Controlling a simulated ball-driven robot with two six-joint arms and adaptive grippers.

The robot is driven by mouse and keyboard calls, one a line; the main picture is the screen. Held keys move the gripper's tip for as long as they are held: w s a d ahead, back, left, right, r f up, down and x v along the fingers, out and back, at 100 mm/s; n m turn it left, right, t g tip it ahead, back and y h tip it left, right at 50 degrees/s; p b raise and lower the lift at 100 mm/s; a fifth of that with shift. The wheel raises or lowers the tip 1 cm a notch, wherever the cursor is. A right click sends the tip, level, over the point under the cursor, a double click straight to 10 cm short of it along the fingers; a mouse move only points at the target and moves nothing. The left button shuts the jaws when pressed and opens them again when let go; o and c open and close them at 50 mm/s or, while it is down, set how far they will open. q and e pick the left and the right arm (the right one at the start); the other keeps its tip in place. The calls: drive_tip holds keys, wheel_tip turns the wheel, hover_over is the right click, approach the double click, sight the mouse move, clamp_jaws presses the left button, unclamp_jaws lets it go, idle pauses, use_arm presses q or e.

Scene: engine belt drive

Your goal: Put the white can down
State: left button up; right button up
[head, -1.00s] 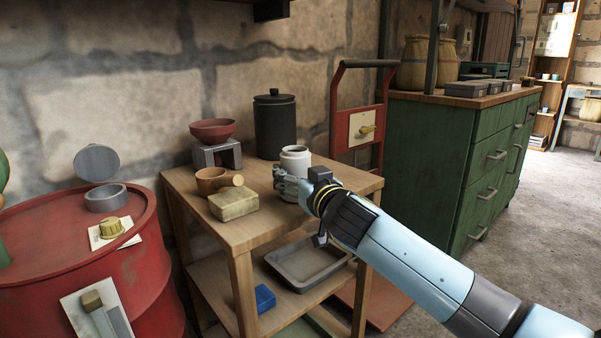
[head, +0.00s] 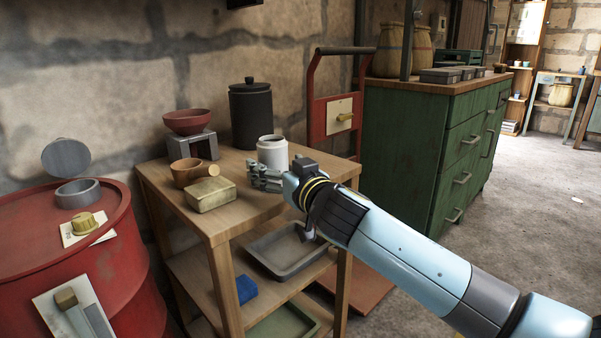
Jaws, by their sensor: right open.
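The white can (head: 272,151) stands upright on the top of the wooden shelf table (head: 237,222), near its back right part. Its rim and upper body show; its lower part is partly hidden by my right gripper. My right gripper (head: 255,176) is open, just in front of the can and low against the tabletop. I cannot tell whether its fingers touch the can. My left gripper is not in view.
Around the can are a dark lidded canister (head: 251,115), a red bowl (head: 190,121) on a grey stand (head: 192,145), a brown pot (head: 187,172) and a tan block (head: 210,194). A red drum (head: 110,270) stands left, a green cabinet (head: 400,150) right.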

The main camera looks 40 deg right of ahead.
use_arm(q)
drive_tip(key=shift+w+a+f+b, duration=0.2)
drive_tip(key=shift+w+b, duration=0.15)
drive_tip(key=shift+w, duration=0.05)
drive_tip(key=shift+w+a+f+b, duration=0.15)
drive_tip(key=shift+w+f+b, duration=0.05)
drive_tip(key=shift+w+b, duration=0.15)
use_arm(e)
drive_tip(key=s+a, duration=0.1)
drive_tip(key=s, duration=0.8)
drive_tip(key=shift+a, duration=0.25)
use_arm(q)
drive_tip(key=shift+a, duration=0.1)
use_arm(e)
drive_tip(key=shift+s, duration=0.1)
